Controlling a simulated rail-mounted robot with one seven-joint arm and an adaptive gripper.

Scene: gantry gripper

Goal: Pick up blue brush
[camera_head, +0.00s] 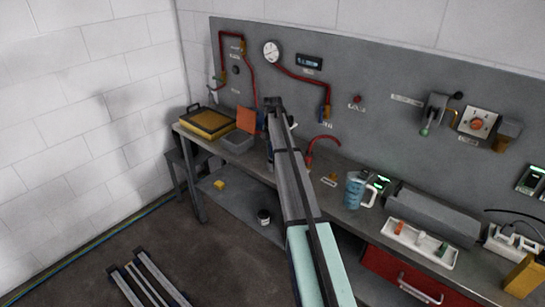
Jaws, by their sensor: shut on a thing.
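My arm reaches up and away from the bottom of the picture to the workbench. A narrow dark part of my gripper (270,150) shows beside the arm, over the left half of the bench. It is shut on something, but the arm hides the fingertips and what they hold. I cannot make out a blue brush anywhere in view.
The workbench (330,202) holds a grey bin (237,143), a yellow case (208,124), a blue jug (356,189) and a white tray (419,244). A grey panel (360,70) with fittings stands behind.

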